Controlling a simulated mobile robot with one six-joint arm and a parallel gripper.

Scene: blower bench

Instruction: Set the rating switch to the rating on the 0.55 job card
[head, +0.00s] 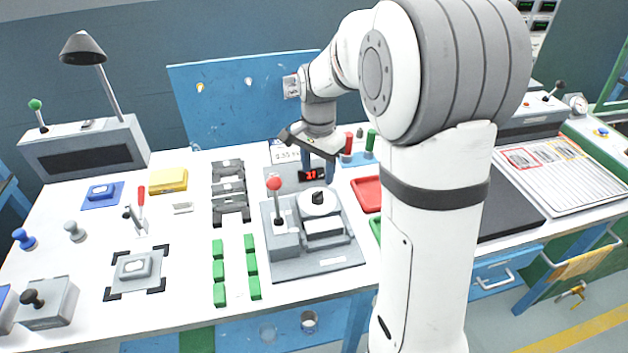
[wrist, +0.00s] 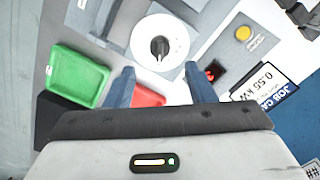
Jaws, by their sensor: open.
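The rating switch is a round white dial with a black knob (head: 318,198) on a grey unit. In the wrist view the knob (wrist: 160,47) stands on its dial, ahead of my fingertips, with small marks around it that are too small to read. The job card (wrist: 265,82) lies to the right in the wrist view and reads 0.55 kW; its rating line is not legible. In the head view the card (head: 283,155) is partly hidden behind my gripper. My gripper (wrist: 160,82) is open and empty, with blue fingers spread apart, above the bench and clear of the knob.
A red-lit display (head: 311,174) sits behind the dial. A red-knobbed lever (head: 275,186) rises left of it. A red tray (wrist: 148,97) and a green tray (wrist: 77,77) lie beside the unit. Green blocks (head: 219,272) stand at the front left.

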